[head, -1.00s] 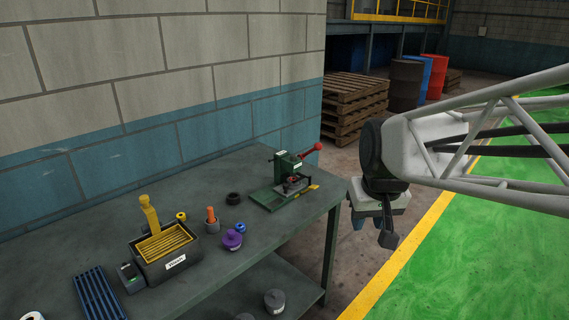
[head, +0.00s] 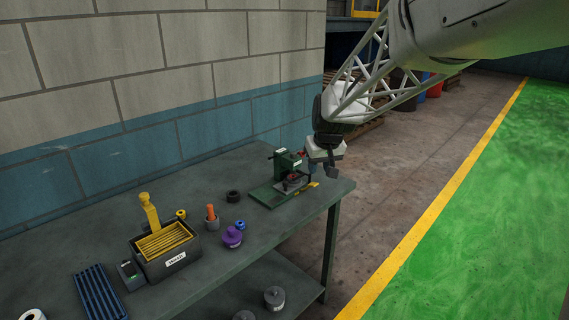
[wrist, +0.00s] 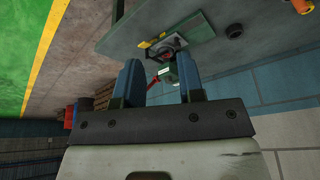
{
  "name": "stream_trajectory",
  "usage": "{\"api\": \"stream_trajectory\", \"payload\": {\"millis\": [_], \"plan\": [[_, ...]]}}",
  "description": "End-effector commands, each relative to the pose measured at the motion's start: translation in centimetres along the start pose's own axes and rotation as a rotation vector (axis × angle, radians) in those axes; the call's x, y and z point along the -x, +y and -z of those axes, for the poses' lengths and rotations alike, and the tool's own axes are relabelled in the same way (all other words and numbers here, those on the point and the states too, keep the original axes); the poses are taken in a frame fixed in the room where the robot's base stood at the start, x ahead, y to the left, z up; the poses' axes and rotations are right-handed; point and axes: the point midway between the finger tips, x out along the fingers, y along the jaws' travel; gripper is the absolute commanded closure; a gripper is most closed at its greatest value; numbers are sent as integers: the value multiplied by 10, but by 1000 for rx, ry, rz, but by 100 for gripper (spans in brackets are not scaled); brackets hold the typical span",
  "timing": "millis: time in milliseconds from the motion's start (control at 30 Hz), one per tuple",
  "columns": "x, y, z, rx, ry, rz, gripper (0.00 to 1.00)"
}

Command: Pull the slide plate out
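A green bench device (head: 288,163) stands near the table's right end, on a flat green base plate (head: 266,196). A small yellow piece (head: 313,184) shows at its right side; I cannot tell for certain which part is the slide plate. In the wrist view the device's green plate (wrist: 197,27) and the yellow piece (wrist: 144,44) lie beyond the fingertips. My gripper (head: 322,172) is just right of the device and above the table edge, apart from the yellow piece. In the wrist view my gripper (wrist: 160,75) has its two blue fingers apart with nothing held; the red lever shows beyond them.
The wall stands behind. The floor to the right is clear.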

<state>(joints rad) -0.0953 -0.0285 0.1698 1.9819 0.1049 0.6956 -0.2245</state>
Motion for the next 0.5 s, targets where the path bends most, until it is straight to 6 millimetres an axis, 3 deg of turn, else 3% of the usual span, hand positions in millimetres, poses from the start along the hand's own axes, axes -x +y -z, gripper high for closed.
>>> {"api": "stream_trajectory", "payload": {"millis": [500], "plan": [[-106,-10,107,79,32,22,64]]}}
